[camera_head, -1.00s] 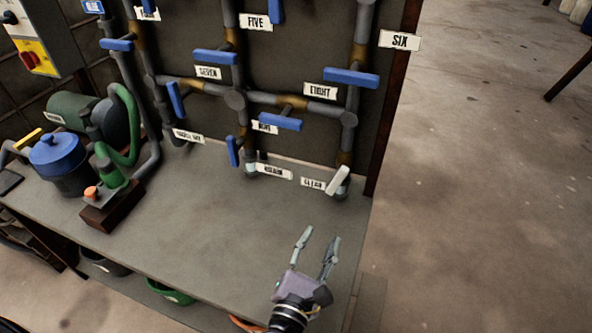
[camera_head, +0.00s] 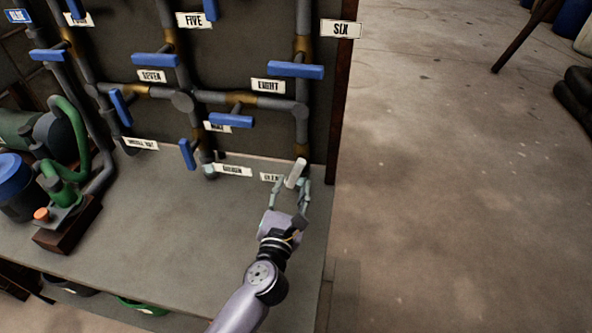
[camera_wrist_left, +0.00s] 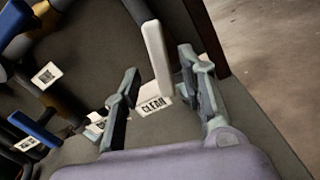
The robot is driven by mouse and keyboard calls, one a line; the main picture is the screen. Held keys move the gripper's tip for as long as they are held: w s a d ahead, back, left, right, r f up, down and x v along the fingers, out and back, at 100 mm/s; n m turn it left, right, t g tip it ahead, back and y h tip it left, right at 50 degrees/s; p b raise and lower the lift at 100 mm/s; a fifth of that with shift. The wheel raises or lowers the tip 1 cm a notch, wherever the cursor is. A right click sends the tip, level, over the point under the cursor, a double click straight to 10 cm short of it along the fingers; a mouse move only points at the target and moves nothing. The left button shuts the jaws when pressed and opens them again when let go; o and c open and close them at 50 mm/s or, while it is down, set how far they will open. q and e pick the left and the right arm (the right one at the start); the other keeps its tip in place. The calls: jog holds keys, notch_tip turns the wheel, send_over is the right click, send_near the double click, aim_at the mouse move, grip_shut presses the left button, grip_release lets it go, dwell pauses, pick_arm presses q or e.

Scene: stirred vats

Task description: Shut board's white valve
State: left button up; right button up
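The white valve handle (camera_head: 296,173) sits at the lower right of the pipe board, tilted, beside a label that reads CLEAN in the left wrist view (camera_wrist_left: 154,105). My left gripper (camera_head: 289,188) is at the handle, its two fingers apart. In the left wrist view the white handle (camera_wrist_left: 156,52) stands between the open fingers of the left gripper (camera_wrist_left: 160,85), closer to the right finger. I cannot tell whether either finger touches it. My right gripper is in neither view.
Blue-handled valves, such as the one by the EIGHT label (camera_head: 295,71), sit above on the board. A blue handle (camera_head: 187,154) hangs to the left. A green pump (camera_head: 62,172) stands on the bench (camera_head: 160,230). Open floor lies to the right.

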aim_at(295, 176)
pick_arm(q)
jog(key=shift+w+d, duration=0.2)
jog(key=shift+w, duration=0.7)
jog(key=shift+w+d, duration=0.15)
jog(key=shift+w, duration=0.75)
jog(key=shift+w+d, duration=0.2)
jog(key=shift+w, duration=0.7)
jog(key=shift+c, duration=0.5)
grip_shut()
